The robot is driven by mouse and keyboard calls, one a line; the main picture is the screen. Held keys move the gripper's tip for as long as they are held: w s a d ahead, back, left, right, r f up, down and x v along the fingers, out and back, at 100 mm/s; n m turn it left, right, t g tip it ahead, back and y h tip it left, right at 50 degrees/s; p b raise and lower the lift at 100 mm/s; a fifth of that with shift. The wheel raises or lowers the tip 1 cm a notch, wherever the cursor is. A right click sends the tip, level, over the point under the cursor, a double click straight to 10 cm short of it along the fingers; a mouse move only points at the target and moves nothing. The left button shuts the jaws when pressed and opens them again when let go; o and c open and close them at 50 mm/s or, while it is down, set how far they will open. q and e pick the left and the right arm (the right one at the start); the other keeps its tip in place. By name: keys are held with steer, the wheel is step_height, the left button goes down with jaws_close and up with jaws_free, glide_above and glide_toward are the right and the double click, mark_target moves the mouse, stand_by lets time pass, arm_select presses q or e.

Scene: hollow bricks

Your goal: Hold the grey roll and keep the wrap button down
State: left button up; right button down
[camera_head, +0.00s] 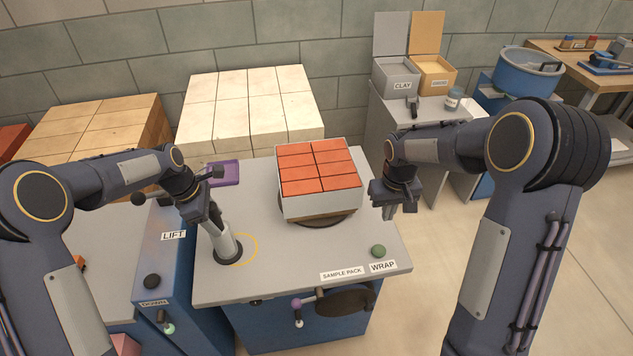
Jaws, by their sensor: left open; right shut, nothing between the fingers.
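The grey roll (226,246) stands upright on a dark round base on the grey table, beside a yellow ring. My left gripper (214,218) is open at the top of the roll; whether its fingers touch it is hidden. The green wrap button (378,251) is at the table's front right, by the label WRAP (383,267). My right gripper (391,212) is shut and empty, above and behind the button and apart from it. A block of red hollow bricks (316,168) in a pale wrap stands on a dark round plate.
A purple tray (224,174) lies at the table's back left. A blue LIFT unit (174,250) stands left of the table. Stacks of pale (247,105) and tan (98,125) bricks stand behind. A side cabinet (423,112) with CLAY bins is behind right. The tabletop's front middle is clear.

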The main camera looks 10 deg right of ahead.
arm_select(q)
steer(key=v, duration=1.2)
steer(key=s+a+r+m+t, duration=0.15)
steer(key=s+r+m, duration=0.25)
steer(key=s, duration=0.4)
steer(key=s+a+r+m+t, duration=0.1)
steer(key=s+a+r+m, duration=0.3)
steer(key=s, duration=0.4)
arm_select(e)
steer(key=s+a+r+m+t+y, duration=0.1)
steer(key=s+a+r+t+y, duration=0.1)
steer(key=s+r, duration=1)
arm_select(q)
steer(key=s+d+f+m+t, duration=0.1)
steer(key=s+m, duration=0.3)
steer(key=s, duration=0.4)
steer(key=s+d+f+m+t, duration=0.2)
steer(key=s+f+m, duration=0.1)
steer(key=s, duration=0.5)
steer(key=shift+s+d+m, duration=0.2)
steer(key=shift+m, duration=0.5)
arm_select(e)
steer(key=s+a+r+t+y, duration=0.1)
steer(key=s+a+t, duration=0.2)
steer(key=s, duration=1)
steer(key=shift+a+r+m+y, duration=0.2)
steer(key=shift+a+m+y, duration=0.15)
steer(key=shift+a, duration=0.55)
